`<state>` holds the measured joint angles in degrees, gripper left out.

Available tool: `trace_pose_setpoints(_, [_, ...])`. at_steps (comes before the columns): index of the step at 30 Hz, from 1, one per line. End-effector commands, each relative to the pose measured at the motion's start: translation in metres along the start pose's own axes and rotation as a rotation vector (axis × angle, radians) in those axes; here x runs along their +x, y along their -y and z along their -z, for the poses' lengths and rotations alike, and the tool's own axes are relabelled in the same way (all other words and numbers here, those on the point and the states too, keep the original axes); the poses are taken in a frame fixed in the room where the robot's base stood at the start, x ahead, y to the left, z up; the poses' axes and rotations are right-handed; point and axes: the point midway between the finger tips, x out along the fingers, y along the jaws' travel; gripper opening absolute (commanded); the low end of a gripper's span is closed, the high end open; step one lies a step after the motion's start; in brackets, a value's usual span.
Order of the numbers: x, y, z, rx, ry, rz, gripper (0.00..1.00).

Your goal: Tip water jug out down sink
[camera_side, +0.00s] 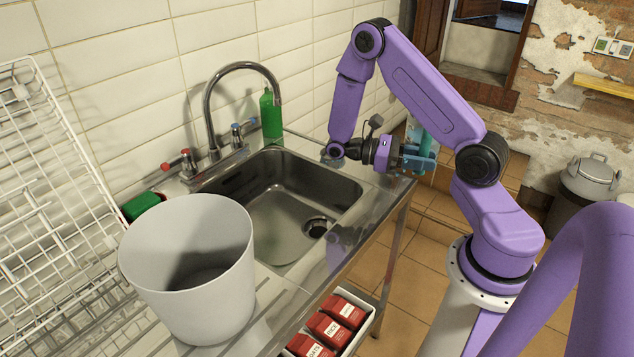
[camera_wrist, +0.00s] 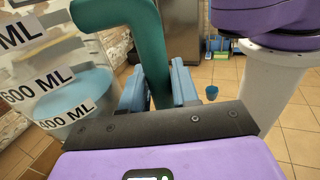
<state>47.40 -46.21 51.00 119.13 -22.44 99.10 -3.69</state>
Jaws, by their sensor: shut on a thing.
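The water jug (camera_wrist: 78,84) is clear, with ML labels, a teal handle (camera_wrist: 150,42) and light blue water in its lower part, at the left of the wrist view. My gripper (camera_wrist: 158,84) is shut on the handle, with one blue finger on each side. In the side view my gripper (camera_side: 418,158) is right of the steel sink (camera_side: 345,193), near the counter's right end. There the jug is mostly hidden; a bit of teal (camera_side: 426,141) shows at the fingers. The sink is empty, with a dark drain in its floor.
A curved tap (camera_side: 208,110) with red and blue handles stands behind the sink, and a green bottle (camera_side: 271,115) at its back corner. A large grey bucket (camera_side: 190,275) and a white wire rack (camera_side: 50,200) are left. Red boxes (camera_side: 328,329) sit below the counter.

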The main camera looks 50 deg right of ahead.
Motion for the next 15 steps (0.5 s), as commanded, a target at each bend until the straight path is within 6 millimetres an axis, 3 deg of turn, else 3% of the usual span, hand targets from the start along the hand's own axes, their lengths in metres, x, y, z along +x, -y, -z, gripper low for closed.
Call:
trace_pose_setpoints(6, [-0.029, 0.025, 0.018, 0.001, 0.004, 0.334, 0.0])
trace_pose_setpoints(15, [-0.085, 0.045, 0.035, 0.001, 0.004, 0.767, 0.0])
